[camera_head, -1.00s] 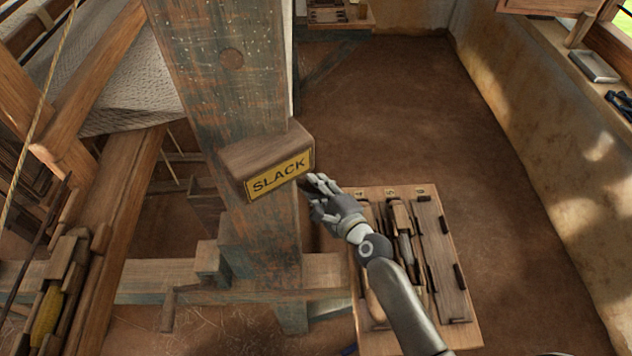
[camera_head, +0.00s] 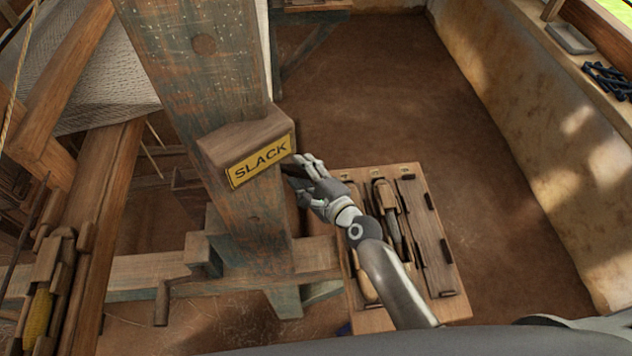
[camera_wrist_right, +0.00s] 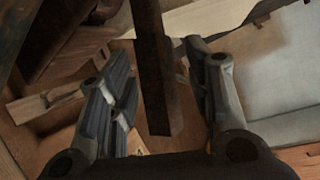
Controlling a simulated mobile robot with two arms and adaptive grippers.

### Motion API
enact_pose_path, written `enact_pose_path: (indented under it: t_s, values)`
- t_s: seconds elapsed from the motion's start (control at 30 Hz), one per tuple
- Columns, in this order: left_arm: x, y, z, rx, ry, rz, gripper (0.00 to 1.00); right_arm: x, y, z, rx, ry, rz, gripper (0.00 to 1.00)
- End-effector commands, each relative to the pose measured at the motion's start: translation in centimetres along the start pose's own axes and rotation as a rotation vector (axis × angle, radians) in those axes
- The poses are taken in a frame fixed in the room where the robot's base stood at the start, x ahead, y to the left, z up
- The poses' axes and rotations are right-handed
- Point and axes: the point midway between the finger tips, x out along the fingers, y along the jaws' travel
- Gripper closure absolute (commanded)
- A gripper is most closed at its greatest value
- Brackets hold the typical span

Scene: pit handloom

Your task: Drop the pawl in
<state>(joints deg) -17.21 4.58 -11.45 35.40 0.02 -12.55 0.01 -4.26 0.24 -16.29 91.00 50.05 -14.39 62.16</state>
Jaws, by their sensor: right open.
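A wooden block with a yellow SLACK sign (camera_head: 258,160) is fixed to the worn upright post (camera_head: 205,75) of the loom. My right gripper (camera_head: 302,170) is just right of the block, at about the sign's height. In the right wrist view a dark brown bar (camera_wrist_right: 152,70) lies between the open fingers of the right gripper (camera_wrist_right: 158,100). It looks like the pawl, but I cannot be sure. A gap shows on both sides of the bar. In the head view the hand hides most of it. My left gripper is not in view.
A wooden tool board (camera_head: 432,245) with slots and several tools stands below my right arm. A loom beam (camera_head: 130,272) runs low across the left. A mud wall with a ledge (camera_head: 560,130) is on the right. The earth floor (camera_head: 370,95) beyond the board is clear.

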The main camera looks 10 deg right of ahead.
Motion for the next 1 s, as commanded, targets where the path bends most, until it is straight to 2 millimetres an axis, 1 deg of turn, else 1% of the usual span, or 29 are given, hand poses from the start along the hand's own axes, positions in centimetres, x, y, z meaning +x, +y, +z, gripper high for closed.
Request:
enact_pose_path:
  t_s: [0.17,0.4,0.53,0.7,1.0]
  values:
    - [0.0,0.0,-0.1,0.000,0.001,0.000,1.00,-2.8,0.1,0.0,0.000,0.001,0.001,0.54]
    - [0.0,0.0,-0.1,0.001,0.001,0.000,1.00,-7.6,0.1,-0.1,-0.002,0.001,0.002,0.54]
    - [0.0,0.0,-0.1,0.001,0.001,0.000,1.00,-9.6,0.1,0.0,-0.002,0.001,0.001,0.54]
    - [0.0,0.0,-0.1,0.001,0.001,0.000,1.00,-11.0,0.0,0.0,-0.002,0.001,-0.001,0.54]
    - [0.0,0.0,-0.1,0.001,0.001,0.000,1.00,-11.3,-0.1,0.0,-0.002,0.000,-0.002,0.54]
